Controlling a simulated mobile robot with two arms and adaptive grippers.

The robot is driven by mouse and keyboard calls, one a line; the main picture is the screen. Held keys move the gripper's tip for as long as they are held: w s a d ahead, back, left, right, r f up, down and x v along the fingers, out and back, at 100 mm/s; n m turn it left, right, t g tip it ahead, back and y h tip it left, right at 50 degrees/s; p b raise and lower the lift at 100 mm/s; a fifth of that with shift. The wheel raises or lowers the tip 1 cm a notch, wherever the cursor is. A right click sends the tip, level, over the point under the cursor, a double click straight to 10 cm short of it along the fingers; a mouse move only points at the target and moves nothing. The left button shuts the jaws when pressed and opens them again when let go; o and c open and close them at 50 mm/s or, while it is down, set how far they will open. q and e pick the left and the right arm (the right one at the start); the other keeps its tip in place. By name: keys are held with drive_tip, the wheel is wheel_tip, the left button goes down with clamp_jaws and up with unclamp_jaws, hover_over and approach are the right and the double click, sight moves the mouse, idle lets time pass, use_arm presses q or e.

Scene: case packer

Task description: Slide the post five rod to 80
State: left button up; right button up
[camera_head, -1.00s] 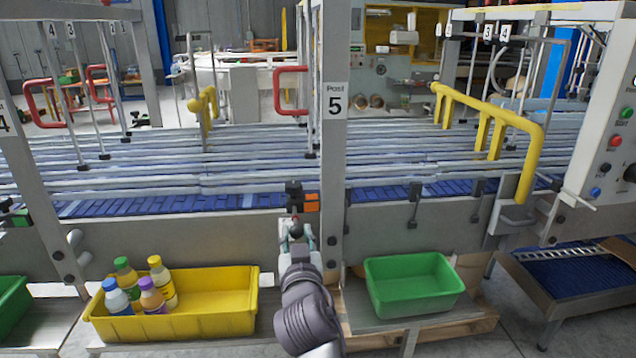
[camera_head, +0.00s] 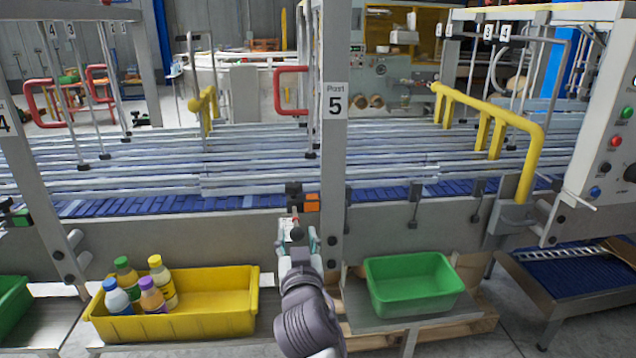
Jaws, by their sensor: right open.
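Post five (camera_head: 334,150) is the grey upright with the "Post 5" label, right of the picture's middle. At its left foot a small black clamp (camera_head: 293,190) with an orange block (camera_head: 311,203) sits at the conveyor's front edge. The post five rod and its scale are too small to make out here. My right gripper (camera_head: 297,232) is open just below the clamp, in front of the grey conveyor side panel. A small red-tipped part shows between or behind its fingers; I cannot tell whether they touch it. My left gripper is not in view.
A yellow bin (camera_head: 205,318) with several bottles stands low at left. A green bin (camera_head: 412,310) stands low at right of the post. The blue conveyor (camera_head: 140,206) with long rails runs behind. A yellow handrail (camera_head: 528,165) is at right.

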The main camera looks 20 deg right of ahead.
drive_tip(key=shift+s, duration=0.1)
drive_tip(key=v, duration=0.7)
idle(0.5)
